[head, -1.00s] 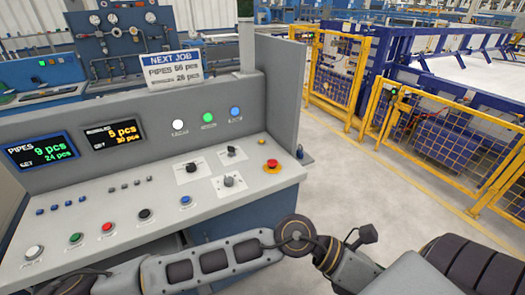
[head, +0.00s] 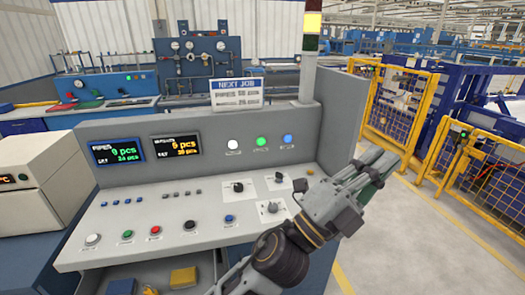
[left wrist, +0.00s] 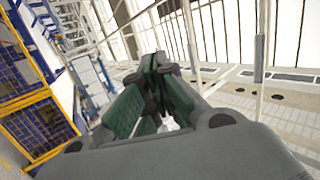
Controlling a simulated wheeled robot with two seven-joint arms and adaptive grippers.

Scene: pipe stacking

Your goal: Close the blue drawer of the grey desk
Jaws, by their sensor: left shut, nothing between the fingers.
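The grey desk (head: 165,222) is a control console in the middle of the head view, with a sloped panel of buttons and knobs. Below its front edge, at the bottom of the picture, an open space shows a yellow block (head: 183,277) and a small blue item (head: 121,287). I cannot tell whether this is the inside of the blue drawer; no drawer front shows clearly. My left gripper (head: 380,165) is raised over the desk's right end, pointing up and right, shut and empty. Its green-padded fingers also show in the left wrist view (left wrist: 160,65). My right gripper is out of view.
A white oven-like box (head: 35,180) stands left of the desk. A NEXT JOB sign (head: 237,93) and a signal light (head: 312,25) rise behind the desk. Yellow fencing (head: 400,110) stands at the right. The floor (head: 430,240) right of the desk is clear.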

